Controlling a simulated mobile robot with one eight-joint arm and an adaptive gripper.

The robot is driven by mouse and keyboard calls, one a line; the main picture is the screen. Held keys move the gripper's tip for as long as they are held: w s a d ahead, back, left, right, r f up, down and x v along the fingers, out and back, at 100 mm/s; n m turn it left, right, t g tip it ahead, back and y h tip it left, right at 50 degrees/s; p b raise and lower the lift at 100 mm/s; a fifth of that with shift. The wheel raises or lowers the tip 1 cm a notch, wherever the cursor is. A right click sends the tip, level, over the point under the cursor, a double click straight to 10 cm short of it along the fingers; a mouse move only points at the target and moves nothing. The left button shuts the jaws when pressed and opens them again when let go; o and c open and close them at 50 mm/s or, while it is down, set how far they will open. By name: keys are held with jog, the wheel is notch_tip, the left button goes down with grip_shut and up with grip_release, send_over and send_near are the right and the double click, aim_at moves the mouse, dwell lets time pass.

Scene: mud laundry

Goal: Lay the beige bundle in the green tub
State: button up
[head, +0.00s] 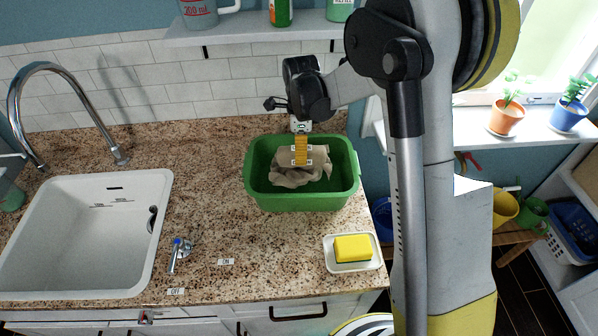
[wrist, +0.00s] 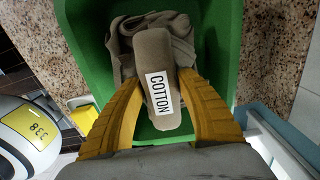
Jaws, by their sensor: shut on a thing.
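The beige bundle (wrist: 150,52) is a smooth roll with a white COTTON label in the wrist view. My gripper (wrist: 160,82) has its yellow fingers on either side of it and is shut on it. In the head view my gripper (head: 301,150) points down over the green tub (head: 300,201), which stands on the counter. Crumpled beige cloth (head: 290,178) lies in the tub below the fingers. It also shows in the wrist view (wrist: 178,28), beyond the roll. I cannot tell whether cloth and roll are one piece, or whether the roll touches the tub floor.
A white sink (head: 75,235) with a tall tap is at left. A white dish (head: 352,265) with a yellow sponge (head: 353,248) sits in front of the tub, near the counter edge. A shelf (head: 260,30) with a jug and bottles hangs behind. The counter between sink and tub is mostly clear.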

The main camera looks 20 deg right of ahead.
aim_at(301, 168)
notch_tip(301, 168, down, 7)
jog(key=shift+r+b, duration=0.2)
jog(key=shift+b, duration=0.3)
jog(key=shift+f, duration=0.1)
jog(key=o, duration=1.2)
